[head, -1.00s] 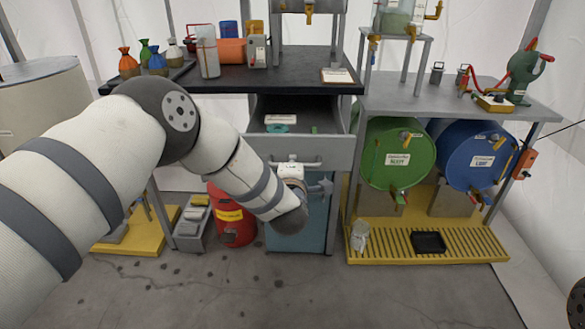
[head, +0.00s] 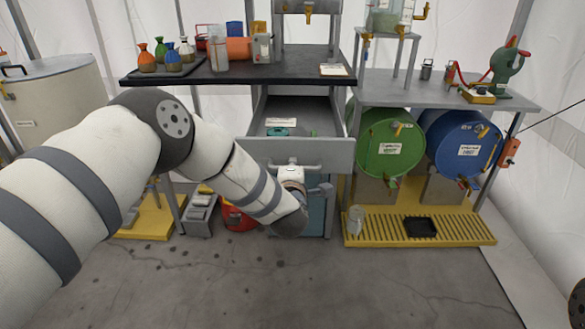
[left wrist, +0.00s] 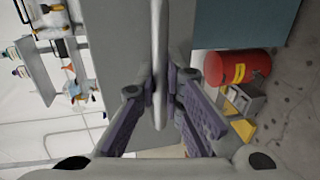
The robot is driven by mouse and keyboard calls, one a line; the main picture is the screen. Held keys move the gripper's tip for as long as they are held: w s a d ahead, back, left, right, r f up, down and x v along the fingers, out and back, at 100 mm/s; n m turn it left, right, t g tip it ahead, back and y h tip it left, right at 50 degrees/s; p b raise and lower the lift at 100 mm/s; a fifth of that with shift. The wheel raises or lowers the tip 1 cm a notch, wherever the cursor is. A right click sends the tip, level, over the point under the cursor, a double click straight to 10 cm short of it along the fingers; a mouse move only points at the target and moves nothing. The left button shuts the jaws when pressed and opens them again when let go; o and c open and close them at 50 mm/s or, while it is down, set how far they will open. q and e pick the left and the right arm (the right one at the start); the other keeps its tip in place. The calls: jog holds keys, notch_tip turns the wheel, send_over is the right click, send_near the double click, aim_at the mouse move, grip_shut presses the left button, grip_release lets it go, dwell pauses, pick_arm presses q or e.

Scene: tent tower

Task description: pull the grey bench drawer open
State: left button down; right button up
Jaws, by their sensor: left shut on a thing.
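The grey bench drawer (head: 328,153) is pulled well out from under the black-topped bench, and its inside shows in the head view. Its bar handle (head: 315,168) runs across the front. In the left wrist view the fingers (left wrist: 159,82) close on the light handle bar (left wrist: 160,45), with the grey drawer front (left wrist: 122,60) behind. My right gripper is not in view.
A label and a teal round item (head: 278,132) lie in the drawer. A red drum (head: 236,217) stands below left. Green (head: 385,150) and blue drums (head: 462,150) lie to the right above a yellow grate (head: 380,230). The floor in front is clear.

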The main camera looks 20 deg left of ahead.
pick_arm(q)
jog(key=shift+w+r, duration=0.1)
jog(key=c, duration=2)
grip_release()
jog(key=shift+o, duration=0.2)
jog(key=v, duration=1.2)
